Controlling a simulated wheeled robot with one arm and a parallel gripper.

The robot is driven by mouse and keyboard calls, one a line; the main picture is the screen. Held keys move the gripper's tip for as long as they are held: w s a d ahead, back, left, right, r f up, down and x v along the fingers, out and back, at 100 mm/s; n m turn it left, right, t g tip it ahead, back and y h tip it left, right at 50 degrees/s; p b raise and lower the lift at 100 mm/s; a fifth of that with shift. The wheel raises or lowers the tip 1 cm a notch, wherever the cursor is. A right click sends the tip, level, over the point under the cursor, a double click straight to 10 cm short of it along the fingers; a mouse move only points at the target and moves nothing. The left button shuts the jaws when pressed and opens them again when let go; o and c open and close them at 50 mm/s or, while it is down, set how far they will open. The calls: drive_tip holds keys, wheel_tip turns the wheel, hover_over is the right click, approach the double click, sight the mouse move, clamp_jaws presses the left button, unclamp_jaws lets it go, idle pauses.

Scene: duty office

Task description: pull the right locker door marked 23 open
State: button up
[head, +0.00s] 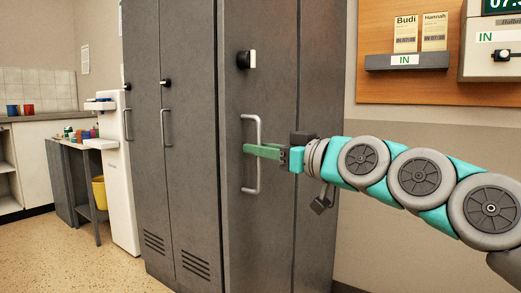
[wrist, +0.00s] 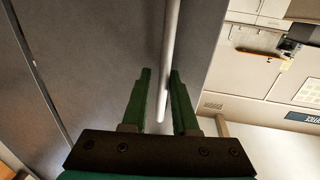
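The right locker door (head: 270,215) is a tall grey panel with a dark knob and a small white plate near its top; I cannot read a number on it. It appears to stand out from the locker front, overlapping the neighbouring door. Its vertical metal handle (head: 258,180) is near its left edge. My gripper (head: 262,151) is at the middle of the handle. In the wrist view, the handle bar (wrist: 171,55) runs between the two green fingers (wrist: 162,100), with a visible gap on each side. The fingers are apart and not closed on it.
The neighbouring grey locker door (head: 188,190) is shut, left of the right door. A white stand (head: 120,190), a yellow bin (head: 99,192) and a counter (head: 40,117) are farther left. A wooden board (head: 400,85) hangs on the wall at right. Floor (head: 80,265) at front left is clear.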

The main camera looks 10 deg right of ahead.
drive_tip(key=v, duration=0.7)
drive_tip(key=shift+s+d, duration=0.25)
drive_tip(key=shift+s, duration=0.05)
drive_tip(key=s+a+f+g+h, duration=0.2)
drive_tip(key=s+a+f+g, duration=0.15)
drive_tip(key=f, duration=0.45)
drive_tip(key=s+a+f+g+h, duration=0.1)
drive_tip(key=s+a+f+g, duration=0.1)
drive_tip(key=a+f, duration=0.35)
drive_tip(key=s+d+f+m+g+h, duration=0.1)
drive_tip(key=s+d+f+g+h, duration=0.15)
drive_tip(key=f, duration=0.65)
drive_tip(key=s+d+f+m+g+h, duration=0.15)
drive_tip(key=s+f, duration=0.25)
drive_tip(key=f, duration=0.4)
drive_tip(key=s+d+f+m+g+h, duration=0.2)
drive_tip(key=s+d+f+g, duration=0.1)
drive_tip(key=s+f, duration=0.35)
drive_tip(key=s+d+f+m+g+h, duration=0.25)
drive_tip(key=s+f, duration=0.25)
drive_tip(key=s, duration=0.3)
wheel_tip(320, 180, up, 12)
drive_tip(key=g+p, duration=0.1)
drive_tip(key=p, duration=1.1)
drive_tip(key=shift+s+d+y, duration=0.3)
drive_tip(key=shift+d+y, duration=0.05)
drive_tip(key=shift+d, duration=0.1)
